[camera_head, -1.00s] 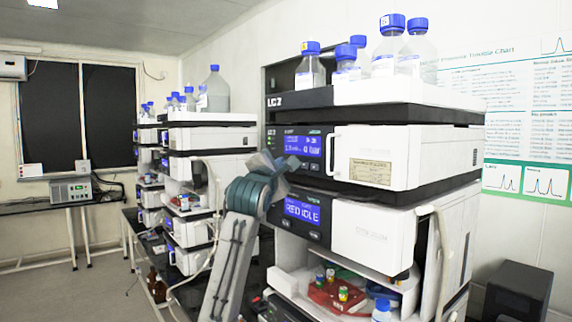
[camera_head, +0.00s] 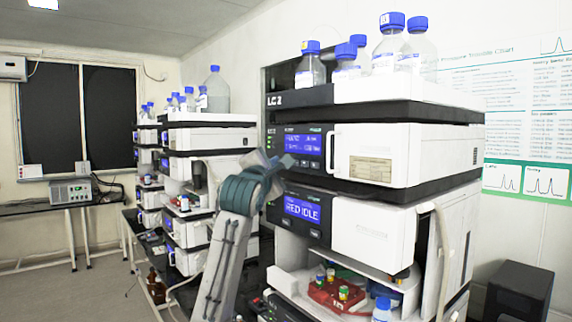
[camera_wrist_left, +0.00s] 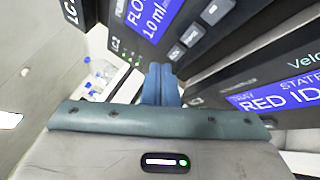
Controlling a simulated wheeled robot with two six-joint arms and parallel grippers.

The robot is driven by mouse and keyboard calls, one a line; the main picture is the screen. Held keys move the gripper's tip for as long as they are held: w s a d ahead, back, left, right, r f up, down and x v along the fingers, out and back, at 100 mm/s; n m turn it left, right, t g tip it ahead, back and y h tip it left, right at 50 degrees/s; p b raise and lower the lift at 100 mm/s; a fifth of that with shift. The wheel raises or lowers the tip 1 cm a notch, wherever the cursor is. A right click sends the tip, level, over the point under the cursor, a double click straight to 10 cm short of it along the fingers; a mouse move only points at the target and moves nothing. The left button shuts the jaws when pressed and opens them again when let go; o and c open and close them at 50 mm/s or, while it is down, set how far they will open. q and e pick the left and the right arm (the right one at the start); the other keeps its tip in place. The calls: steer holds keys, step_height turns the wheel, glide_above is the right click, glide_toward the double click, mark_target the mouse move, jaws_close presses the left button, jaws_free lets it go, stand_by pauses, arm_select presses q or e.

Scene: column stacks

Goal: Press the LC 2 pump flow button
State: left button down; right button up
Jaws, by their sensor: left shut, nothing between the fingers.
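The LC 2 stack stands right of centre in the head view. Its pump module (camera_head: 375,155) has a blue lit display (camera_head: 303,144), and the wrist view shows that display (camera_wrist_left: 155,14) reading "FLO" and "1.0 ml". A row of small dark buttons (camera_wrist_left: 190,36) sits below it. My left gripper (camera_head: 288,161) is shut and empty in front of the pump panel's lower left part. In the wrist view its blue fingertips (camera_wrist_left: 160,70) point at the panel near the leftmost button (camera_wrist_left: 176,52); contact cannot be told. My right gripper is not in view.
Below the pump is a module with a "RED IDLE" display (camera_head: 302,209). Bottles with blue caps (camera_head: 390,45) stand on top of the stack. Another instrument stack (camera_head: 210,137) stands behind to the left. Open floor (camera_head: 80,295) lies at far left.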

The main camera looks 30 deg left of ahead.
arm_select(q)
steer(key=s+b, duration=0.1)
steer(key=s+a, duration=0.1)
steer(key=s, duration=0.1)
steer(key=s+b, duration=0.1)
steer(key=shift+s+a+b, duration=0.3)
steer(key=shift+a, duration=0.1)
stand_by(0.7)
